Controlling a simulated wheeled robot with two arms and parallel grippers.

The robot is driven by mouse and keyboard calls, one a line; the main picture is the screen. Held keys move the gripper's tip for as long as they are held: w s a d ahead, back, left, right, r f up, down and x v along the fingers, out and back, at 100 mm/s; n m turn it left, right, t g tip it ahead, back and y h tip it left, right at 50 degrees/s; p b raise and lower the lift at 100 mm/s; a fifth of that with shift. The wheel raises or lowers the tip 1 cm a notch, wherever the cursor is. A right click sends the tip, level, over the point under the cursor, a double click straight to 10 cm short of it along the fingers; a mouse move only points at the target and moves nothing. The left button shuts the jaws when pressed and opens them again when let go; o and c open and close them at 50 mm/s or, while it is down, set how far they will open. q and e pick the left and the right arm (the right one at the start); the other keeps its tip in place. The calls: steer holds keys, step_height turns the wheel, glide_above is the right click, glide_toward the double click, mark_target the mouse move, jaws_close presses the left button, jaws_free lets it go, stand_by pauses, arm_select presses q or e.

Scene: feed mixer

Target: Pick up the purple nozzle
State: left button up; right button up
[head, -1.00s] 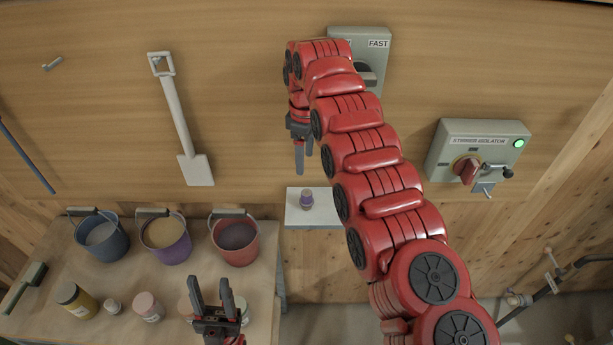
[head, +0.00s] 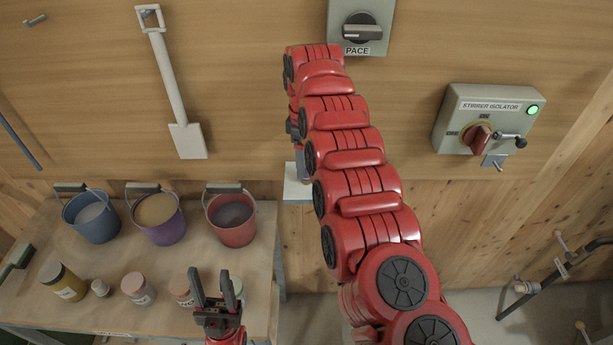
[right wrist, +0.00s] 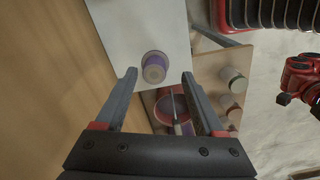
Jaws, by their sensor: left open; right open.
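The purple nozzle (right wrist: 155,66) stands on a white shelf (right wrist: 120,25), seen from above in the right wrist view, with a tan top and a purple band. My right gripper (right wrist: 158,77) is open, its two fingers reaching toward the nozzle from either side in that view; the nozzle appears beyond the fingertips and not gripped. In the head view my right arm hides the nozzle and most of the right gripper; part of the shelf (head: 294,190) shows. My left gripper (head: 216,286) is open and empty above the front of the workbench.
The workbench (head: 40,235) holds a blue bucket (head: 97,220), a purple bucket (head: 160,220), a red bucket (head: 234,220) and several jars. A stirrer isolator box (head: 465,118) and a dial box (head: 361,15) are on the wall. A white spade (head: 177,95) hangs left.

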mark_target(306, 173)
steer(key=shift+w+f+p, duration=0.15)
steer(key=shift+f+p, duration=0.2)
steer(key=shift+p, duration=0.15)
step_height(306, 173, down, 4)
steer(key=p, duration=0.3)
steer(key=shift+w+d+f, duration=0.1)
steer(key=shift+d, duration=0.05)
steer(key=shift+f, duration=0.25)
steer(key=shift+w, duration=0.1)
steer(key=shift+c, duration=0.3)
jaws_close()
